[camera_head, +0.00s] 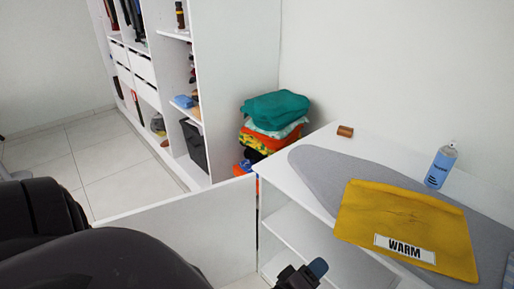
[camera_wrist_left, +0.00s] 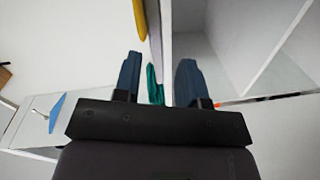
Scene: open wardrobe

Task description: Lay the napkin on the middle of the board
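The yellow napkin (camera_head: 405,222) lies spread flat on the grey ironing board (camera_head: 325,170), and part of it reaches past the board's near edge. A white label reading "WARM" (camera_head: 405,248) lies on the napkin's near part. My left gripper (camera_head: 312,270) is at the bottom of the head view, nearer than the napkin and left of it, apart from it. In the left wrist view its two fingers (camera_wrist_left: 158,75) are spread with nothing held between them. A yellow edge, likely the napkin (camera_wrist_left: 139,18), shows beyond them. My right gripper is not in view.
A blue-and-white spray bottle (camera_head: 441,166) stands behind the napkin. A small brown block (camera_head: 345,131) sits at the white table's far corner. Folded cloths (camera_head: 275,112) are stacked beside the open wardrobe (camera_head: 235,80). A low white panel (camera_head: 170,235) stands left of the table.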

